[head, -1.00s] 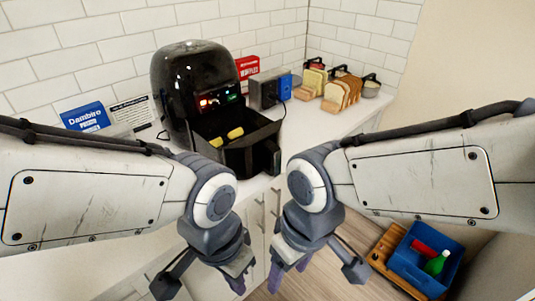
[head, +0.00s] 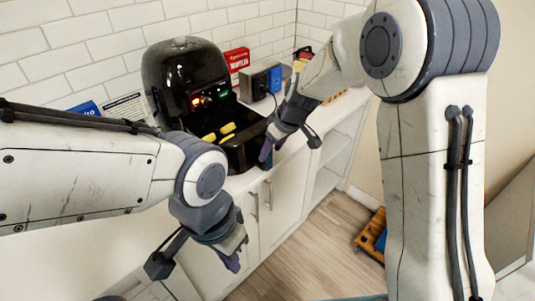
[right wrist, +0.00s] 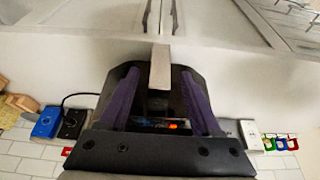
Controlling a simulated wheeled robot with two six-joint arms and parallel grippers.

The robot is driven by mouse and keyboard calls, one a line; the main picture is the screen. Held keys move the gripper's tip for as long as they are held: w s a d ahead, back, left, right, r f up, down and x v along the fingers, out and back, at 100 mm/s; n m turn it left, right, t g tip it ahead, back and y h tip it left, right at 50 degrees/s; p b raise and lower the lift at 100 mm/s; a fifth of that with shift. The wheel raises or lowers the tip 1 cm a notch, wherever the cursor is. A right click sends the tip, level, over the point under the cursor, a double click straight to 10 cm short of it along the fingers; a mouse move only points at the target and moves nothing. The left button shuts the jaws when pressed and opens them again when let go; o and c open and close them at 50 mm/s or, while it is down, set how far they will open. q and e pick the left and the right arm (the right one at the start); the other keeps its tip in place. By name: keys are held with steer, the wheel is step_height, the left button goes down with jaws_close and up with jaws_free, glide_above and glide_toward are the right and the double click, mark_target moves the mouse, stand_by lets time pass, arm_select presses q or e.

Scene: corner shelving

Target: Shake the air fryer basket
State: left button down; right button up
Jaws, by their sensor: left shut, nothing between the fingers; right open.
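The black air fryer (head: 188,75) stands on the counter with lit red and green lights on its front. Its dark basket (head: 245,153) is pulled out at the front, with yellow food pieces (head: 218,133) inside. My right gripper (head: 270,146) is at the basket's front right. In the right wrist view its purple fingers (right wrist: 156,85) are apart, with a narrow pale bar (right wrist: 160,68), seemingly the basket handle, between them; contact cannot be told. My left gripper (head: 230,256) is shut and empty, low in front of the cabinets, away from the basket.
White cabinets (head: 275,195) lie below the counter. A wooden crate (head: 372,238) is on the floor, partly hidden by my right arm.

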steer(key=shift+x, duration=1.95)
jaws_close()
